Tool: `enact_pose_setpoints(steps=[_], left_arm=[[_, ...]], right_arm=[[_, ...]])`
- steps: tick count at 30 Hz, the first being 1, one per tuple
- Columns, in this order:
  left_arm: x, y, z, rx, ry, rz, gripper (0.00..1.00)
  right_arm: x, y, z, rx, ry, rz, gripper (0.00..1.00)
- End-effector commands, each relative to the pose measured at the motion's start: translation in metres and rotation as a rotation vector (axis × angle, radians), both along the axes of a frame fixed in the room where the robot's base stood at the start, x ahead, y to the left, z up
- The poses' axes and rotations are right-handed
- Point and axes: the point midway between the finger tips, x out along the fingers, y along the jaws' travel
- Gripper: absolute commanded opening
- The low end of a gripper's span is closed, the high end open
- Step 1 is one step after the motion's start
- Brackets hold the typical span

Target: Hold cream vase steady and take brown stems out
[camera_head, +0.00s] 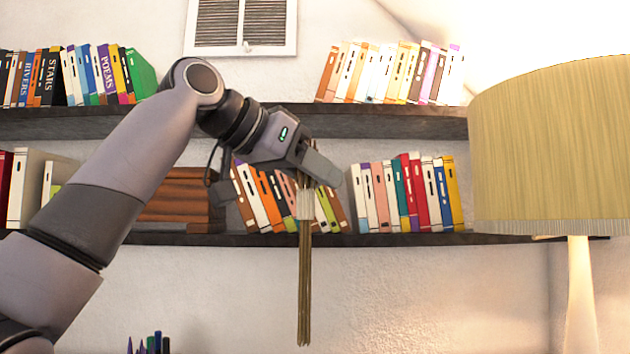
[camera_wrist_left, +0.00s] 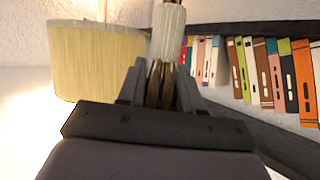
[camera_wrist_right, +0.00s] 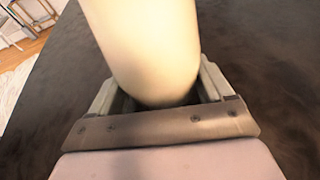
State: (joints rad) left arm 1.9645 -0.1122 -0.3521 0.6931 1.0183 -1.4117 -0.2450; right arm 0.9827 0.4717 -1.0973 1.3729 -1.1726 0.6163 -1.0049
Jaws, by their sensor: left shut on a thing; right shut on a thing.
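The brown stems (camera_head: 304,285) hang upright as a narrow bundle with a pale wrapped band near the top. My left gripper (camera_head: 308,172) is shut on the stems near their upper end, high in front of the shelves. In the left wrist view the stems (camera_wrist_left: 160,85) sit between the fingers of my left gripper (camera_wrist_left: 160,88), with the pale band beyond. In the right wrist view the cream vase (camera_wrist_right: 148,45) stands between the fingers of my right gripper (camera_wrist_right: 155,98), which is shut on it. The vase and right gripper are outside the head view. The vase's opening is not visible.
Two dark wall shelves (camera_head: 390,239) hold rows of books behind the left arm. A lamp with a large yellowish shade (camera_head: 550,150) stands at the right. Pens (camera_head: 150,345) show at the bottom edge. A dark tabletop (camera_wrist_right: 280,60) surrounds the vase.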

Motion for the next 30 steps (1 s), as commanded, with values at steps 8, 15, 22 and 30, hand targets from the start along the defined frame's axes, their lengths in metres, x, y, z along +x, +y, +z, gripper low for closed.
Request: enact_pose_setpoints(steps=[8,15,22,30], left_arm=[[0.0,0.0,0.0,0.0,-0.001,0.0,0.0],[0.0,0.0,0.0,0.001,-0.001,0.0,0.0],[0.0,0.0,0.0,0.001,-0.001,0.001,0.0],[0.0,0.0,0.0,0.001,-0.001,0.001,0.0]], right_arm=[[0.0,0.0,0.0,0.001,0.0,0.0,1.0],[0.0,-0.001,0.0,0.0,0.0,0.0,1.0],[-0.005,-0.02,0.006,-0.001,-0.001,-0.003,1.0],[-0.021,-0.069,0.021,-0.001,-0.001,-0.004,1.0]])
